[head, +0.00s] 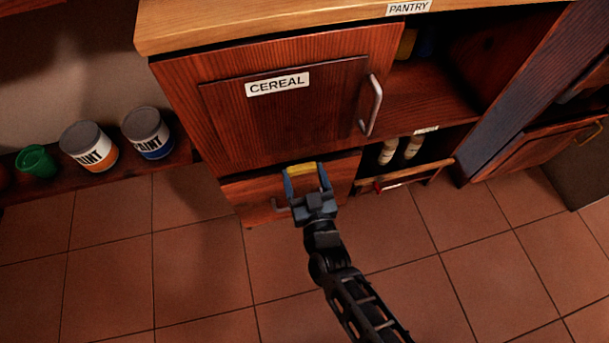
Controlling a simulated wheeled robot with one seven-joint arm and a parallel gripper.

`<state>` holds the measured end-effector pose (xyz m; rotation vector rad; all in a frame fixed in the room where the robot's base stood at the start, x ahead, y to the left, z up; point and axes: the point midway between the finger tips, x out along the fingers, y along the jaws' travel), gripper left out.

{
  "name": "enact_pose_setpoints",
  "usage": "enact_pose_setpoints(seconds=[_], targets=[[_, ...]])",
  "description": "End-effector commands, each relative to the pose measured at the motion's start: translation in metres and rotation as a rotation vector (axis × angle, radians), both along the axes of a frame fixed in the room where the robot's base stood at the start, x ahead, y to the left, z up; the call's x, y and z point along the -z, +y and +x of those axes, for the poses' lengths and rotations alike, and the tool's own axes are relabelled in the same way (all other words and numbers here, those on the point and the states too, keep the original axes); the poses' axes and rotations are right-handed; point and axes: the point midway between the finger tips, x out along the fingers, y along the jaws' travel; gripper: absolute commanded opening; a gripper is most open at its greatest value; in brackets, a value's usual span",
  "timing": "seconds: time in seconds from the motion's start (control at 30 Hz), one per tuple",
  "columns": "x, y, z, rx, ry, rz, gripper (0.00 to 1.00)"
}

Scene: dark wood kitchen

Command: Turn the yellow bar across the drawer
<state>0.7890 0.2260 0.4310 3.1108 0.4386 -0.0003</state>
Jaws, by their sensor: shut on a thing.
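The yellow bar (302,169) shows as a short yellow piece between the fingertips of my gripper (306,177). My gripper has blue fingers, one at each end of the bar, and is shut on it. The bar lies sideways in the picture, in front of the drawer (246,196) below the cereal cupboard. Part of the drawer front and the bar's mounting are hidden behind my gripper. A grey drawer handle (279,207) shows just left of my gripper.
The cupboard door labelled CEREAL (290,110), with a metal handle (372,106), is shut above the drawer. An open low compartment with two bottles (388,151) is at right. Paint cans (89,146) and a green cup (37,161) stand at left. The tiled floor (190,270) in front is clear.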

Motion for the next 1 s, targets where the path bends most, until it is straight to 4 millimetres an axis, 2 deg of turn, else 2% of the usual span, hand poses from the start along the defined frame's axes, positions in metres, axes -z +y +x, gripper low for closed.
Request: enact_pose_setpoints(seconds=[0.03, 0.23, 0.63, 1.0], targets=[[0.0000, 0.0000, -0.0001, 0.000, 0.000, 0.000, 0.65], [0.0000, 0.0000, -0.0002, 0.000, 0.000, 0.000, 0.46], [0.0025, -0.0006, -0.0002, 0.001, 0.022, 0.080, 0.46], [0.0081, -0.0002, -0.0004, 0.001, 0.104, 0.370, 0.46]])
